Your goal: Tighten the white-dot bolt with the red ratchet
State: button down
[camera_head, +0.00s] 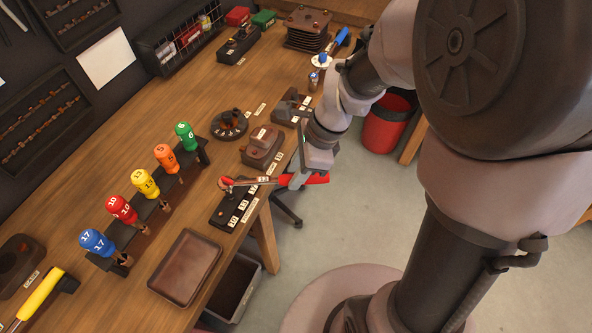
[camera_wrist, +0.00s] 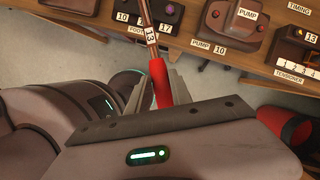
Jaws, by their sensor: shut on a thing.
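My gripper (camera_head: 299,178) is shut around the red handle of the ratchet (camera_head: 318,178). The ratchet reaches left from the jaws, with a pale tag on its shaft and its red-edged head over the dark numbered block (camera_head: 231,209) at the bench edge. In the wrist view the red handle of the ratchet (camera_wrist: 159,82) stands between the two fingers of my gripper (camera_wrist: 158,88), with a "13" tag above. The block's labels (camera_wrist: 122,18) show at the top. I cannot make out a white-dot bolt; whether the head is seated on a bolt cannot be told.
A pump block (camera_head: 262,146) sits just behind the numbered block. A rack of coloured numbered handles (camera_head: 160,206) stands left, and an empty brown tray (camera_head: 186,267) lies in front. A grey bin (camera_head: 236,287) is below the bench edge; a red bin (camera_head: 386,124) stands on the floor.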

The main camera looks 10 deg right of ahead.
jog(key=shift+f, duration=0.3)
jog(key=shift+f+b, duration=0.5)
jog(key=shift+f, duration=0.05)
dwell(1.5)
jog(key=s+m, duration=0.1)
jog(key=s, duration=0.1)
jog(key=s+a+m+t, duration=0.1)
jog(key=shift+s+m, duration=0.4)
jog(key=s+a+m+b, duration=0.1)
jog(key=b, duration=0.1)
jog(key=s+a+m+b, duration=0.1)
jog(key=s+b, duration=0.1)
jog(key=shift+s+a+m+t+h, duration=0.1)
jog(key=shift+s+m+t+h, duration=0.05)
jog(key=shift+m+t+h, duration=0.25)
dwell(0.3)
